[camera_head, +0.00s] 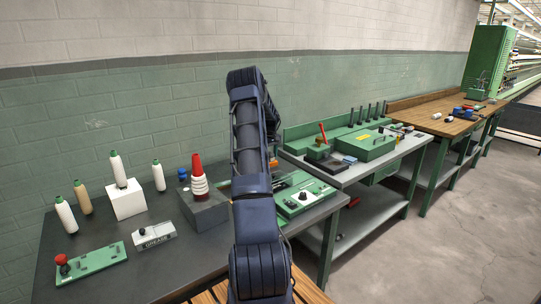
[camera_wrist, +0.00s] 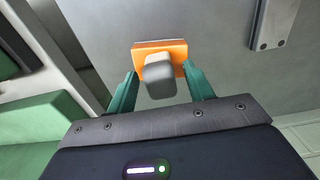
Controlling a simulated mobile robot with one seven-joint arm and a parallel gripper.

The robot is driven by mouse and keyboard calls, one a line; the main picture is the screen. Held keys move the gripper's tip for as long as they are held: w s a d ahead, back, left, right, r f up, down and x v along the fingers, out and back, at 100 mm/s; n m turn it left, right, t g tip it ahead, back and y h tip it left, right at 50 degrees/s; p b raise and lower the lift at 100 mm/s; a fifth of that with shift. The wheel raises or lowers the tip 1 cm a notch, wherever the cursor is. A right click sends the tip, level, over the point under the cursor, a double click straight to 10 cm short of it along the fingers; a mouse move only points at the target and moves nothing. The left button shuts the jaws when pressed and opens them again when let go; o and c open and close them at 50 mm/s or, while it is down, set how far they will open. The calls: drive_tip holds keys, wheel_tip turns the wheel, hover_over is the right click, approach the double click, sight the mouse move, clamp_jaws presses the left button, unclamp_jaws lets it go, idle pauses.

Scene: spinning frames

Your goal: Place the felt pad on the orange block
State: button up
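In the wrist view an orange block (camera_wrist: 146,45) lies on a grey surface, with a flat square face towards the camera. A grey, rounded block-like piece (camera_wrist: 159,76), which may be the felt pad, overlaps its middle and lower edge. I cannot tell whether it rests on the orange block or is above it. My gripper (camera_wrist: 160,68) has its two teal fingers spread, one on each side of the grey piece, with visible gaps to it. The fingertips are near the block's lower corners. In the head view my arm hides the gripper, the block and the pad.
The near dark bench (camera_head: 175,262) holds thread cones, a white block (camera_head: 126,200), a grey block (camera_head: 205,210) with a red-topped cone, a green plate (camera_head: 92,262) and a GREASE box (camera_head: 153,236). A green control box (camera_head: 304,198) stands right of my arm.

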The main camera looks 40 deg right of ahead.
wheel_tip(320, 180, up, 12)
drive_tip(key=s+a+r+t, duration=0.1)
drive_tip(key=s+a+r, duration=0.4)
drive_tip(key=a, duration=0.5)
drive_tip(key=s+a+r+t, duration=0.1)
drive_tip(key=s+a+r, duration=0.3)
drive_tip(key=a+r, duration=0.55)
drive_tip(key=s+a+r, duration=0.4)
drive_tip(key=a+r, duration=0.1)
drive_tip(key=a, duration=0.7)
drive_tip(key=s+a+t, duration=0.1)
drive_tip(key=s+a, duration=1.2)
drive_tip(key=s, duration=0.1)
drive_tip(key=s+a+f, duration=0.2)
drive_tip(key=s+a, duration=0.2)
drive_tip(key=s, duration=0.3)
drive_tip(key=s+a+f+t, duration=0.1)
drive_tip(key=s+a+f, duration=0.2)
drive_tip(key=s, duration=0.5)
drive_tip(key=shift+a+t, duration=0.3)
drive_tip(key=shift+a, duration=0.05)
